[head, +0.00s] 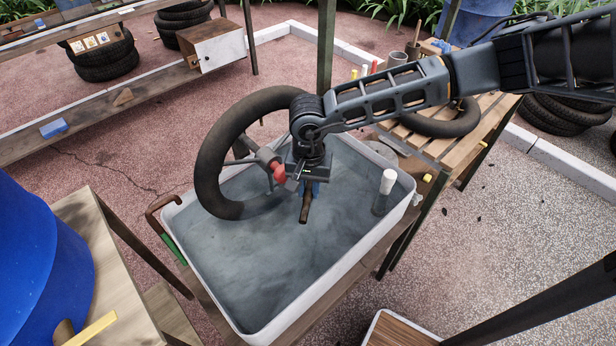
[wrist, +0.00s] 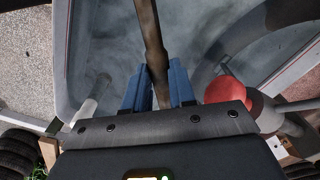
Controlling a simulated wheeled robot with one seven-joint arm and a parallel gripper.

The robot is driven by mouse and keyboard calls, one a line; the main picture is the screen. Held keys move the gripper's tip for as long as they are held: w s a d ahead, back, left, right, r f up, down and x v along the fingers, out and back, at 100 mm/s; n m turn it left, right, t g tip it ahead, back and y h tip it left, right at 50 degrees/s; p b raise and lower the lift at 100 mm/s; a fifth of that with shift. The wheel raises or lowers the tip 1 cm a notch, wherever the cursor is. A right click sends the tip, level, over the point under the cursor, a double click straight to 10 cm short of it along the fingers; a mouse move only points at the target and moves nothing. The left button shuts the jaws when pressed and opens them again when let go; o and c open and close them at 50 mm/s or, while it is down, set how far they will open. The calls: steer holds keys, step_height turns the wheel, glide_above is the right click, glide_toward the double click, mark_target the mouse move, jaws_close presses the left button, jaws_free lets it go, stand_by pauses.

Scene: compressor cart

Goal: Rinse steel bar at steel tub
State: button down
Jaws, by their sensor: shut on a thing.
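My gripper (head: 309,186) is above the middle of the steel tub (head: 346,266), pointing down. The tub is a white-rimmed basin with cloudy grey water. In the wrist view, the blue fingers (wrist: 158,88) are shut on a dark brown bar (wrist: 151,35), which extends beyond them. The bar's lower end (head: 305,208) shows below the gripper in the head view. I cannot tell whether it touches the water. The rest of the bar is hidden by the gripper in the head view.
A large dark ring (head: 211,165) with a red knob (head: 278,173) stands at the tub's far left, close to my gripper. A white-capped clear cylinder (head: 388,182) is at the right end. A slatted table (head: 487,118) stands behind; a blue barrel (head: 40,265) is at left.

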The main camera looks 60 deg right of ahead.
steer(key=shift+s+a+f, duration=0.15)
steer(key=shift+a+f, duration=0.1)
steer(key=shift+f, duration=0.1)
steer(key=shift+d+f+b, duration=0.1)
steer(key=shift+f+b, duration=2.45)
steer(key=shift+f, duration=3.85)
steer(key=shift+r, duration=0.1)
steer(key=shift+r+p, duration=2.5)
steer(key=shift+r, duration=3.6)
